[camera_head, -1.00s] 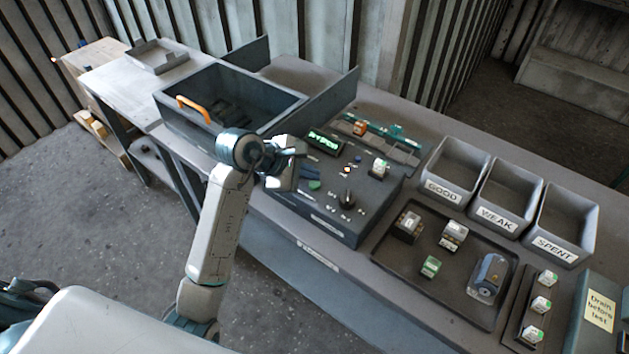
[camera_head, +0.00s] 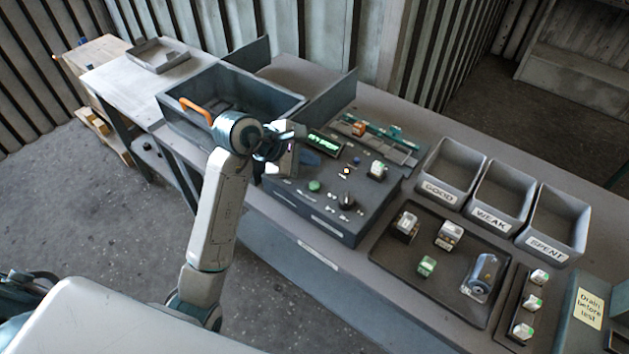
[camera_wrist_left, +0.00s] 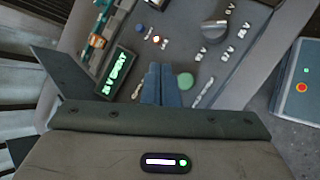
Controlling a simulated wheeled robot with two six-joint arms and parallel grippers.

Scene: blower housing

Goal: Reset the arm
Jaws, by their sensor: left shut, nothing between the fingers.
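My left gripper (camera_head: 308,158) is over the left part of the dark control box (camera_head: 342,222) in the head view. In the left wrist view its two fingers (camera_wrist_left: 161,84) are together with nothing between them. They point at the panel, between the lit green display (camera_wrist_left: 116,75) and the green button (camera_wrist_left: 186,81). I cannot tell whether the fingertips touch the panel. The black knob (camera_head: 346,202) sits to the right of the green button in the head view. My right gripper is not in view.
A deep bin with an orange handle (camera_head: 196,110) stands left of the box. Trays marked GOOD (camera_head: 437,190), WEAK (camera_head: 490,219) and SPENT (camera_head: 546,249) stand at the right. A dark tray (camera_head: 390,252) with several small parts lies before them.

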